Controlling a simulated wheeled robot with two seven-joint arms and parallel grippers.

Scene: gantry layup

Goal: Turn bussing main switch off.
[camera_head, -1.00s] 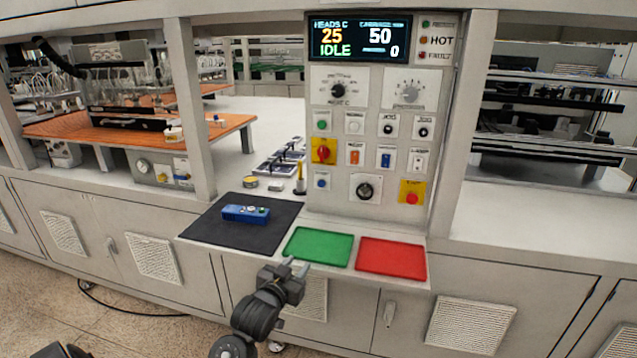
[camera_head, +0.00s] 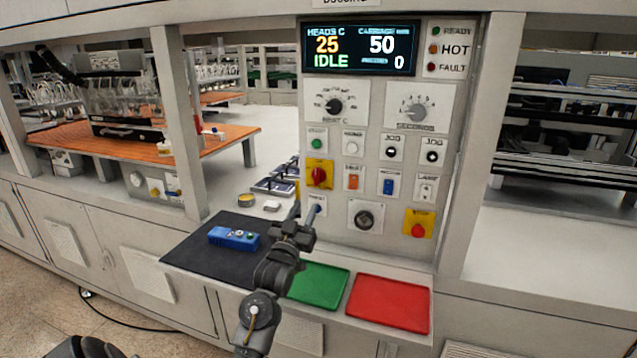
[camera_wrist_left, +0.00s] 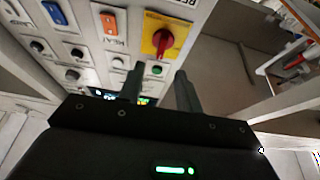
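The main switch is probably the red rotary knob (camera_head: 319,174) on a yellow plate at the left edge of the control panel (camera_head: 384,240). In the left wrist view the red knob (camera_wrist_left: 165,42) shows beyond the fingertips, with its grip bar slightly tilted. The label is too small to read. My left gripper (camera_head: 305,210) is in front of the panel's lower left, below the knob and apart from it. In the left wrist view its two fingers (camera_wrist_left: 159,88) are apart with nothing between them.
Near the knob are an orange rocker (camera_head: 353,178), a blue rocker (camera_head: 389,186), a black knob (camera_head: 365,218) and a red button on yellow (camera_head: 418,230). The ledge holds a black mat with a blue device (camera_head: 234,238), a green tray (camera_head: 318,285) and a red tray (camera_head: 388,304).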

